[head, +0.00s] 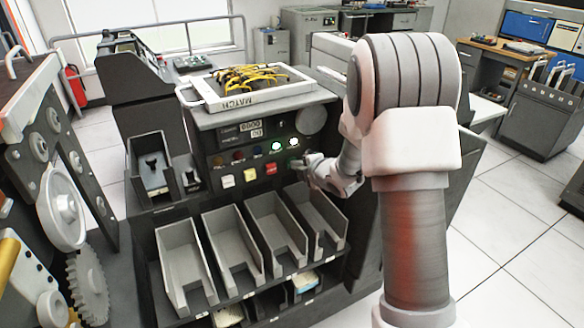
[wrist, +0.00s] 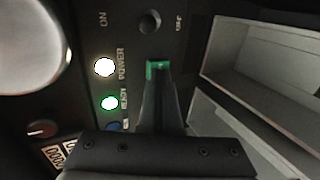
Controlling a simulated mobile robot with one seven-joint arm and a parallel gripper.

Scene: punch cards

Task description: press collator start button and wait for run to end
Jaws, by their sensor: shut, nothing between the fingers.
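The collator (head: 203,118) is a dark machine with a control panel on its front. A green button (wrist: 151,69) shows at the fingertips in the wrist view, mostly covered by them. My gripper (head: 306,161) is shut and empty, with its tips at the right part of the panel's button row; it also shows in the wrist view (wrist: 158,76). I cannot tell whether the button is pressed in. A white POWER lamp (wrist: 104,67) and a green READY lamp (wrist: 109,103) are lit. White (head: 227,181), yellow (head: 250,174) and red (head: 270,169) buttons are in the same row.
Several empty grey card pockets (head: 180,262) stand below the panel, close under my gripper. A tray marked MATCH (head: 250,98) with yellow wires lies on top. A black knob (wrist: 150,22) is near the fingertips. A machine with gears (head: 62,208) stands at left.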

